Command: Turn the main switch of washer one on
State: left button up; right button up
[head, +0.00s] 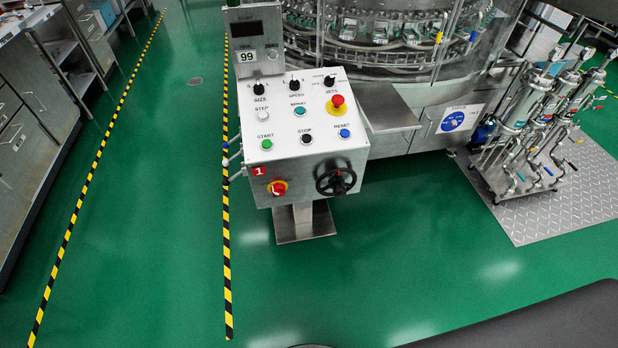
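The control panel of washer one (300,131) is a white sloped box on a metal post, marked with a red "1" label (259,171). The main switch (277,188) is a red rotary knob on a yellow plate, low on the panel's front face, just right of that label. Its exact turn position is too small to tell. A black handwheel (336,182) is to its right on the same face. Neither gripper is in view, and nothing touches the switch.
The washer's round glass body (380,30) stands behind the panel. A metal shelf (385,108) juts out on its right. Pump units (530,125) stand on a metal plate at right, cabinets (30,120) at left. The green floor before the panel is clear.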

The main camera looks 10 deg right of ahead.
aim_at(278, 188)
jog(key=z, duration=0.5)
jog(key=k, duration=1.2)
jog(key=z, duration=1.25)
jog(key=i, duration=0.85)
jog(key=u, duration=0.45)
jog(key=i, duration=0.8)
jog(key=u, duration=0.65)
